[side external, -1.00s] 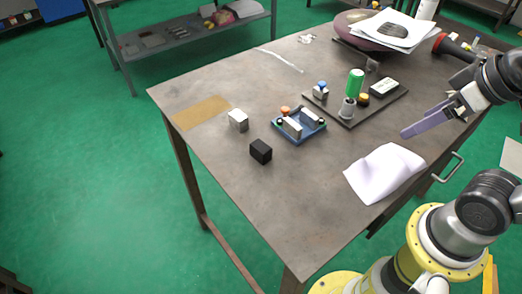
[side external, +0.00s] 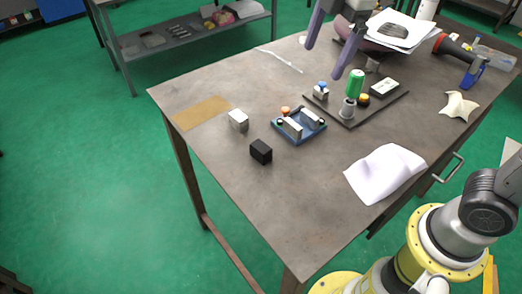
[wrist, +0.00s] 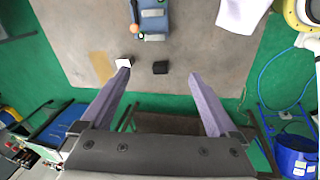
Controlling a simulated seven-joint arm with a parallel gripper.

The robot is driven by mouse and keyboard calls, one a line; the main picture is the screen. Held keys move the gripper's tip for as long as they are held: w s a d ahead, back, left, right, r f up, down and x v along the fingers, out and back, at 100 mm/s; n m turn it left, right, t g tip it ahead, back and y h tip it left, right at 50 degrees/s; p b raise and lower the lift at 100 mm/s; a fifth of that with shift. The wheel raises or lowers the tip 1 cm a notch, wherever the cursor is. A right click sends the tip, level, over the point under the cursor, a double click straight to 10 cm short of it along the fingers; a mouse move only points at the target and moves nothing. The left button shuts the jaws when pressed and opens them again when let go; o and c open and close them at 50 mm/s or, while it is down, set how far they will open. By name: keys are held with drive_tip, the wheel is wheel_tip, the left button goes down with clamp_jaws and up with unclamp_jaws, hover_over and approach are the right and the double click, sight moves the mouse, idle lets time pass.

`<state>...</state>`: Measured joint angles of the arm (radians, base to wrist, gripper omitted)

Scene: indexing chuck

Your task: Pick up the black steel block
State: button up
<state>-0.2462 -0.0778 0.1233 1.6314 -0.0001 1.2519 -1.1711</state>
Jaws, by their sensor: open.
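The black steel block (side external: 261,151) sits on the metal table near its left front edge, to the right of and nearer than a silver-white block (side external: 238,120). In the wrist view the black block (wrist: 160,67) lies beyond my fingertips and between their lines. My gripper (side external: 338,45) is open and empty, raised above the far part of the table in the side view. Its two purple-grey fingers (wrist: 159,75) spread wide in the wrist view. The white-topped block (wrist: 126,62) shows close to the left fingertip there.
A blue fixture (side external: 299,125) with light blocks stands right of the black block. A dark plate (side external: 385,101) carries a green cylinder (side external: 355,83) and small parts. A crumpled white sheet (side external: 385,174) lies at the front right. Table around the black block is clear.

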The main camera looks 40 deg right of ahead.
drive_tip(key=w+a+f+n+g, duration=0.1)
drive_tip(key=w+a+f+n, duration=0.1)
drive_tip(key=w+a+f, duration=0.25)
drive_tip(key=n+g, duration=0.1)
hover_over(261, 146)
wheel_tip(261, 146, down, 5)
drive_tip(key=shift+h, duration=0.3)
drive_tip(key=f, duration=0.8)
drive_tip(key=shift+d, duration=0.3)
drive_tip(key=shift+a+f, duration=0.15)
drive_tip(key=shift+f, duration=1.25)
drive_tip(key=shift+a+f, duration=0.1)
drive_tip(key=shift+f, duration=1.3)
drive_tip(key=shift+c, duration=0.3)
clamp_jaws()
drive_tip(key=shift+r, duration=0.15)
